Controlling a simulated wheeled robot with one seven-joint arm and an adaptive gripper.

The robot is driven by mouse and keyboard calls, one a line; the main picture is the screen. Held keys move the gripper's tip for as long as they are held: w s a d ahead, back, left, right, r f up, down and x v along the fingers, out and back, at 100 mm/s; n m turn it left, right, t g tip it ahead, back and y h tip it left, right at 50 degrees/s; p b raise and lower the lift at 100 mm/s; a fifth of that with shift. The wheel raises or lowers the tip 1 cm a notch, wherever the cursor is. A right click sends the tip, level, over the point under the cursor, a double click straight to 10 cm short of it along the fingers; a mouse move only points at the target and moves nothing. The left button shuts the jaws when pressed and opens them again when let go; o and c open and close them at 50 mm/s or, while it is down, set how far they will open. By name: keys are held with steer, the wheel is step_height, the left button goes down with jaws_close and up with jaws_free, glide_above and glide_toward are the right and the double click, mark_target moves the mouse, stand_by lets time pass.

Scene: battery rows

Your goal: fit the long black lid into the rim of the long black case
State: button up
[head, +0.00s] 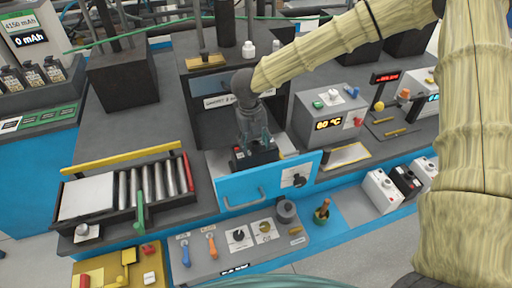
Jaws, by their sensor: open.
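A black box-like object (264,158) with a small red spot lies on the light surface behind the blue front panel, near the middle of the head view. It looks like the long black case, but I cannot tell whether the lid is on it or apart from it. My gripper (254,146) points down right over this object, its fingers open at or just above its top. The gripper hides part of the object, and contact is too small to tell. No separate lid shows clearly.
The blue panel (262,189) with a handle stands in front. A dark open chamber (205,118) is behind my gripper. A roller tray (150,185) lies at left, and a grey box with a yellow display (330,122) stands at right.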

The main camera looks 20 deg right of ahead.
steer(key=shift+s+d, duration=0.1)
steer(key=shift+s, duration=0.1)
steer(key=shift+c, duration=0.3)
steer(key=shift+s+r, duration=0.15)
steer(key=shift+r, duration=0.05)
steer(key=c, duration=0.3)
steer(key=shift+f, duration=0.1)
steer(key=c, duration=0.8)
steer(key=shift+c, duration=0.2)
steer(key=shift+r+b, duration=0.3)
steer(key=shift+r, duration=0.3)
step_height(320, 180, up, 8)
steer(key=r+b, duration=0.1)
steer(key=b, duration=0.1)
steer(key=shift+y, duration=0.5)
steer(key=shift+f+b, duration=1)
steer(key=shift+f, duration=3.15)
